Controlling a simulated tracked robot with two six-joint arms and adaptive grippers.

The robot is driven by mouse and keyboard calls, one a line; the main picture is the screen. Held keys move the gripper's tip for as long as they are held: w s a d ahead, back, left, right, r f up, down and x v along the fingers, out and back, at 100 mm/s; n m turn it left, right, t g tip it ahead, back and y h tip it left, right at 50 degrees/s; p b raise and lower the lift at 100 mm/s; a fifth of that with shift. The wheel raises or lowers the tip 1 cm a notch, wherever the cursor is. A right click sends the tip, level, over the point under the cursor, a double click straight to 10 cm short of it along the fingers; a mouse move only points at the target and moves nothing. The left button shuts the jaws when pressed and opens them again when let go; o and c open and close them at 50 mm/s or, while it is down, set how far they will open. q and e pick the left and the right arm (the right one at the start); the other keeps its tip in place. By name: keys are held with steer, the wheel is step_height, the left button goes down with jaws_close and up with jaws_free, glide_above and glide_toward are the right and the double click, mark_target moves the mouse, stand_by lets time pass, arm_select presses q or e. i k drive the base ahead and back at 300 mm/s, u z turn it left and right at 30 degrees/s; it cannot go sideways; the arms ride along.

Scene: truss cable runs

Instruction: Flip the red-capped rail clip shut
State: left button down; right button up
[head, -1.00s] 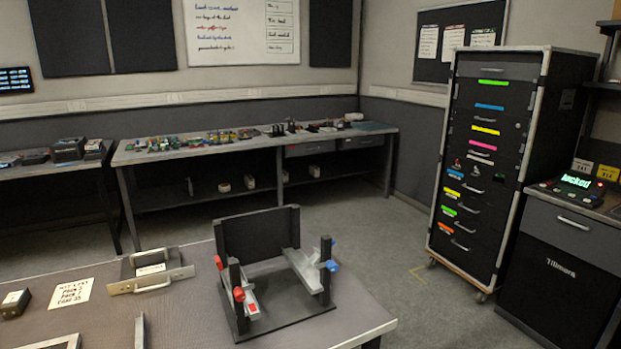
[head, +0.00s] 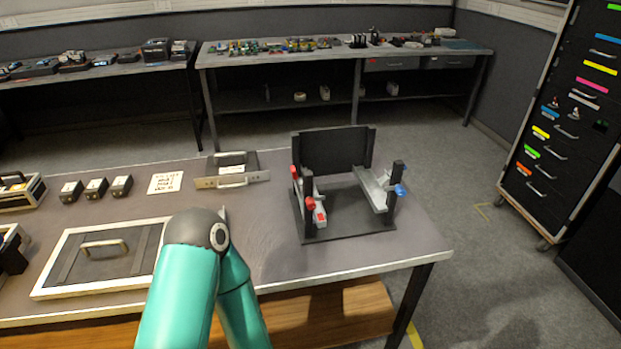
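A black rail stand (head: 345,232) is on the right part of the near table, with an upright back panel and a grey rail on each side. Red caps sit on the posts at its left rail (head: 318,188), a front red cap (head: 310,203) and a farther red cap (head: 294,171). A red patch (head: 320,217) marks that rail's front end. A blue-capped part (head: 401,190) is at the right rail (head: 373,190). I cannot tell whether the red-capped clip is open or shut. My teal arm rises at lower centre-left; neither gripper is visible.
Left of the stand lie a metal-fronted drawer unit (head: 232,181), a paper note (head: 165,183), several small black boxes (head: 96,187) and a framed panel with a handle (head: 70,285). The table (head: 265,215) is bare just left of the stand. A tall rack (head: 560,140) stands at right.

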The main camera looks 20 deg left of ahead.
mark_target(299, 184)
steer(key=z, duration=0.85)
steer(key=k, duration=1.3)
steer(key=u, duration=0.95)
steer(key=i, duration=1)
steer(key=z, duration=0.05)
